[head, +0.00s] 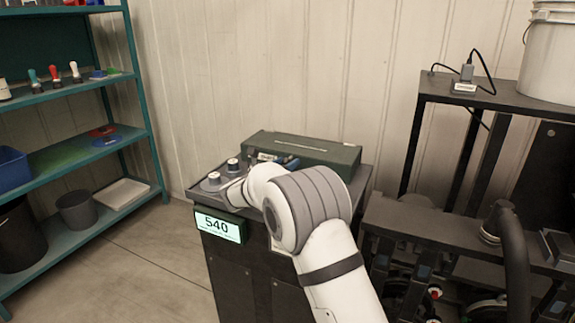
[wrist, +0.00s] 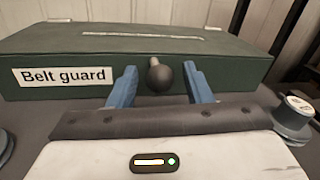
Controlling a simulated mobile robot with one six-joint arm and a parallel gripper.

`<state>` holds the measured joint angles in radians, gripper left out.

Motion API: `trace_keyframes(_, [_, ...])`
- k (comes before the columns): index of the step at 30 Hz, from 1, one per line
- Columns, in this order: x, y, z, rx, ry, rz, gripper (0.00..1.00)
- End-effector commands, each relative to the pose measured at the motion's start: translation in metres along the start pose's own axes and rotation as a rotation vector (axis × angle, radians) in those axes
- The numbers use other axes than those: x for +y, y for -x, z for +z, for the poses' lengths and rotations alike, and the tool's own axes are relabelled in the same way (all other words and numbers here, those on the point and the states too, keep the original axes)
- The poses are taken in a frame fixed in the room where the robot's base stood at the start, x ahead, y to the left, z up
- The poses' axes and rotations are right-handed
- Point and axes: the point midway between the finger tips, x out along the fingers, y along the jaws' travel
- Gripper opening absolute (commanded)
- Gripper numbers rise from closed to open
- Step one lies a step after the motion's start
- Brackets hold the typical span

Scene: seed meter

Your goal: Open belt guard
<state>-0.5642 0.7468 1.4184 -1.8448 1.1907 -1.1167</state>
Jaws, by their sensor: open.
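The belt guard (head: 310,148) is a dark green box-shaped cover on top of a dark cabinet (head: 240,275). In the wrist view the belt guard (wrist: 220,58) fills the upper part and looks closed. Its front carries a "Belt guard" label (wrist: 62,76) and a dark round knob (wrist: 160,76). My gripper (wrist: 160,84) is open, with one blue finger on each side of the knob. Whether the fingers touch the knob cannot be told. In the head view my arm hides most of the gripper and the front of the guard.
A display reading 540 (head: 217,226) is on the cabinet front. Knobs (head: 232,165) stand on the cabinet top, left of my gripper. A teal shelf (head: 75,87) is at left. A dark rack (head: 490,98) with a white bucket (head: 548,60) is at right.

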Motion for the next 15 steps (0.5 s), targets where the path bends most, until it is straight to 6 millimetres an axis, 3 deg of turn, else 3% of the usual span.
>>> trace_keyframes(10, [-0.0006,-0.006,-0.0002,0.0,0.0,-0.001,0.45])
trace_keyframes(15, [-0.0008,-0.0061,-0.0002,0.001,0.0,-0.001,0.31])
